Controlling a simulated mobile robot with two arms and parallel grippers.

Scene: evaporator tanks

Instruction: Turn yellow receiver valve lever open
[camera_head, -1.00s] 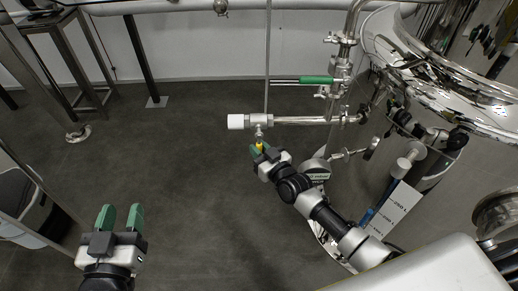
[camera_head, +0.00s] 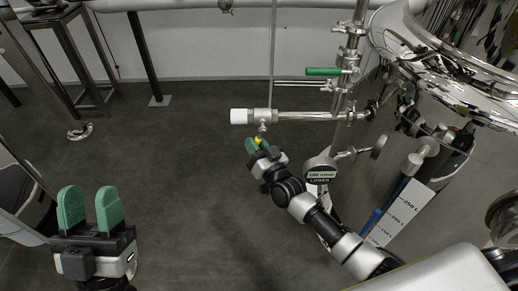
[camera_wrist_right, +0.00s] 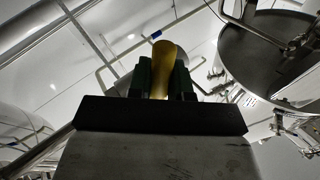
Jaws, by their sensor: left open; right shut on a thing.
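The yellow valve lever (camera_head: 258,140) hangs below the valve at the white-capped end of a horizontal steel pipe (camera_head: 300,116). My right gripper (camera_head: 257,146) is shut on the lever, with its green fingertips on either side of it. In the right wrist view the yellow lever (camera_wrist_right: 162,68) stands between the two dark fingers of my right gripper (camera_wrist_right: 162,78). My left gripper (camera_head: 89,207) is open and empty at the lower left, its green fingers spread over the floor, well apart from the valve.
A shiny steel tank (camera_head: 450,70) fills the right side. A green-handled valve (camera_head: 323,71) sits above the pipe. A steel frame (camera_head: 60,60) stands at the left. The floor between is clear.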

